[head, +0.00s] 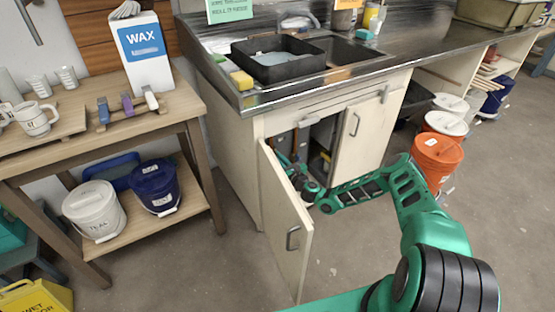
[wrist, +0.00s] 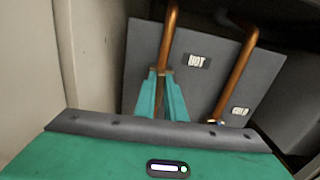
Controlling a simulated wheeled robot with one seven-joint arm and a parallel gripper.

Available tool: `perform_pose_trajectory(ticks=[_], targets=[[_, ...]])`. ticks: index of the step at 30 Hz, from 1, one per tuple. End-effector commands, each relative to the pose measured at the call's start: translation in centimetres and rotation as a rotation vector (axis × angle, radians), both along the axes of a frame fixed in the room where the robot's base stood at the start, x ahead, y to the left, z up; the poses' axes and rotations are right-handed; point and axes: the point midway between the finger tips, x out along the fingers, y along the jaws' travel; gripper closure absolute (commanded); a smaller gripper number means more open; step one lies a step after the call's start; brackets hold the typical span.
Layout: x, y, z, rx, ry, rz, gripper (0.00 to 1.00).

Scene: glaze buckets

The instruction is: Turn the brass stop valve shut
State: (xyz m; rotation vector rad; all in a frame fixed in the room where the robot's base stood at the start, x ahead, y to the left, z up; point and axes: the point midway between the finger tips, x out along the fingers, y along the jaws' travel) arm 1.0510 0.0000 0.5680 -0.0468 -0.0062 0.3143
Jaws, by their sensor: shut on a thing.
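My gripper (wrist: 161,90) is inside the sink cabinet, with its two green fingers closed at the lower end of the left copper pipe (wrist: 168,38). A small brass-coloured part, the stop valve (wrist: 162,71), shows between the fingertips; most of it is hidden, so I cannot tell how its handle is turned. A label reading HOT (wrist: 196,62) is right of this pipe. The right copper pipe (wrist: 240,72) has a COLD label (wrist: 240,111) and a small fitting (wrist: 215,122) at its lower end. In the head view my gripper (head: 281,160) is partly hidden behind the open cabinet door (head: 285,230).
The sink counter (head: 235,90) is above. An orange bucket (head: 437,155) stands right of my arm. A wooden table (head: 150,125) is at left. The floor in front is clear.

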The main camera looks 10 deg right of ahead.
Motion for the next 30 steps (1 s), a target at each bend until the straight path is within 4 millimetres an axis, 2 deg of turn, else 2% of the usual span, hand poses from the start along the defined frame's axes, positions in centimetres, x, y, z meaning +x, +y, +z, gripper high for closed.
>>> perform_pose_trajectory(ticks=[8,30], targets=[[0.0,0.1,-0.1,-0.172,-0.054,-0.003,1.0],[-0.3,1.0,-0.7,-0.838,-0.271,0.0,1.0]])
